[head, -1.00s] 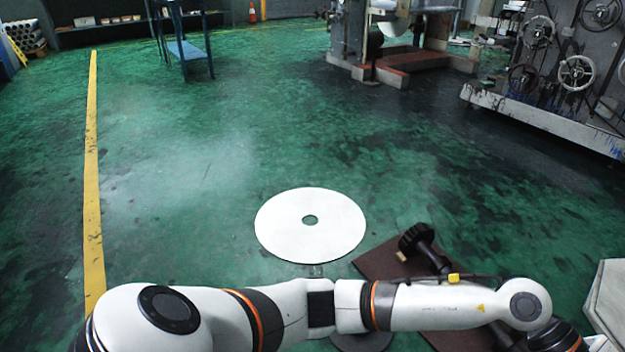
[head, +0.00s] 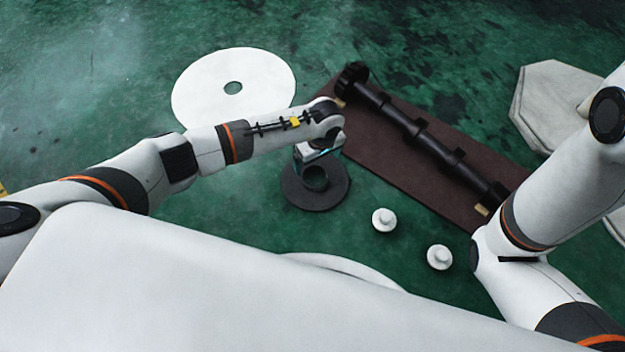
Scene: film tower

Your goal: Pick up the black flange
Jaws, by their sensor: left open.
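The black flange (head: 297,196) is a dark round disc with a raised ring-shaped hub at its middle, and it lies flat on the green floor in the head view. My left gripper (head: 317,160) hangs over the flange at its hub, pointing down. It is open, with nothing visibly held. The gripper and wrist cover the far part of the flange, and I cannot tell whether the fingers touch the hub. My right arm comes in at the right, but its gripper is not in view.
A white disc with a centre hole (head: 205,85) lies behind the left forearm. A brown board (head: 375,150) carries a long black shaft (head: 415,130). Two white knobs (head: 384,219) (head: 439,257) lie to the right. A pale octagonal slab (head: 550,100) is at far right.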

